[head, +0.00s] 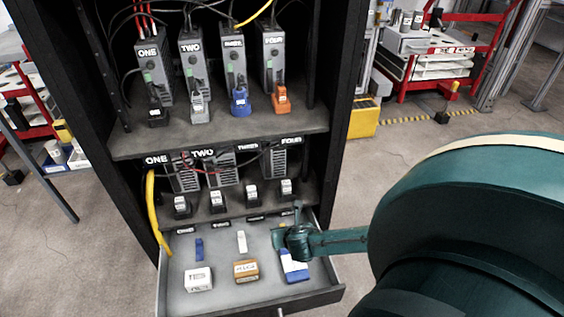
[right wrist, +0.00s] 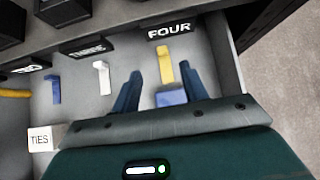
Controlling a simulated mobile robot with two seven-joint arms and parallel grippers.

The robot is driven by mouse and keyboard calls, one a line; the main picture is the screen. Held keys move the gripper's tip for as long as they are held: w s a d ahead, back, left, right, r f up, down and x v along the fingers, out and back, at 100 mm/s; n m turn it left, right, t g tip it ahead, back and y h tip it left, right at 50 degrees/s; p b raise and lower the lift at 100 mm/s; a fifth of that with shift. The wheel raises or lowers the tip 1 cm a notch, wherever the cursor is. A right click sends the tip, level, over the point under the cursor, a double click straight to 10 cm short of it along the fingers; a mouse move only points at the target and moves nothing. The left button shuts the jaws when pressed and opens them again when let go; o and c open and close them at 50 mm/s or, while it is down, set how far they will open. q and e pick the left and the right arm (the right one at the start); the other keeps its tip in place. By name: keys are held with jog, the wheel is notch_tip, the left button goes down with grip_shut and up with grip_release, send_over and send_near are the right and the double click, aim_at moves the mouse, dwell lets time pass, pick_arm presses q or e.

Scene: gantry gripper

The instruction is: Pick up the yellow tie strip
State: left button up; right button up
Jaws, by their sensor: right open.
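The yellow tie strip (right wrist: 164,65) lies in the drawer below the FOUR label in the right wrist view. In the head view my right gripper mostly or wholly covers it. My right gripper (head: 288,233) is over the right side of the open drawer. In the right wrist view its open fingers (right wrist: 160,72) stand apart, one on each side of the strip in the picture. No grip shows, and the height of the fingertips above the drawer floor is hard to tell. My left gripper is not in view.
The drawer (head: 225,299) also holds a blue strip (head: 199,247), a white strip (head: 241,241), a white box (head: 198,279), a brown box (head: 246,271) and a blue-and-white box (head: 294,267). The shelf (head: 220,133) overhangs behind. The drawer's side wall (right wrist: 225,60) is close right of the fingers.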

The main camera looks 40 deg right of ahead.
jog(key=b+x, duration=0.2)
jog(key=x, duration=0.3)
jog(key=shift+s+a+f, duration=0.15)
jog(key=shift+f, duration=0.05)
jog(key=shift+w+f+b, duration=0.3)
jog(key=shift+b, duration=0.15)
jog(key=b+x, duration=0.1)
jog(key=x, duration=0.1)
jog(key=b+x, duration=0.2)
jog(key=shift+s+d+f+b, duration=0.15)
jog(key=shift+d+f+b, duration=0.1)
jog(key=shift+f+b, duration=0.05)
jog(key=shift+d+f, duration=0.15)
jog(key=shift+f, duration=0.05)
jog(key=shift+w, duration=0.3)
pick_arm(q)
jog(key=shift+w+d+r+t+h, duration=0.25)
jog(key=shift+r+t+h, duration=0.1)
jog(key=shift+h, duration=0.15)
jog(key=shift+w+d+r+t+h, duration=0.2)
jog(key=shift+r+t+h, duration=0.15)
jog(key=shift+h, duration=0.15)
pick_arm(e)
jog(key=shift+c, duration=0.4)
grip_shut()
